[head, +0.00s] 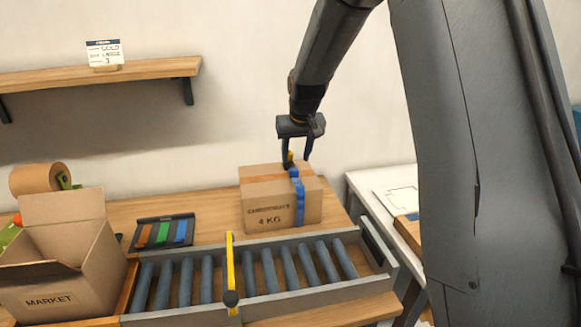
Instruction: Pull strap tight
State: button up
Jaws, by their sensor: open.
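A closed cardboard box (268,208) printed "CHESTNUTS 4 KG" stands on the wooden table behind the roller track. A blue strap (299,202) runs over its top and down its front near the right side. A small yellow piece (290,157) shows at the strap's upper end, between my gripper's fingers. My gripper (297,160) points down at the box's top with its fingers apart, around or just above the strap. I cannot tell whether the fingers touch the strap or the box. The back of the box is hidden.
A roller track (190,318) with a yellow bar (231,268) across it lies in front. An open box (95,280) marked "MARKET", a tape roll (36,178) and a strip tray (147,236) are left. A wall shelf (140,69) holds a card (104,52). A white table (385,184) stands right.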

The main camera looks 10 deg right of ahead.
aim_at(294, 170)
jog(key=shift+p+x, duration=1.15)
jog(key=shift+x, duration=2.55)
jog(key=shift+d, duration=0.1)
jog(key=shift+c, duration=0.2)
grip_shut()
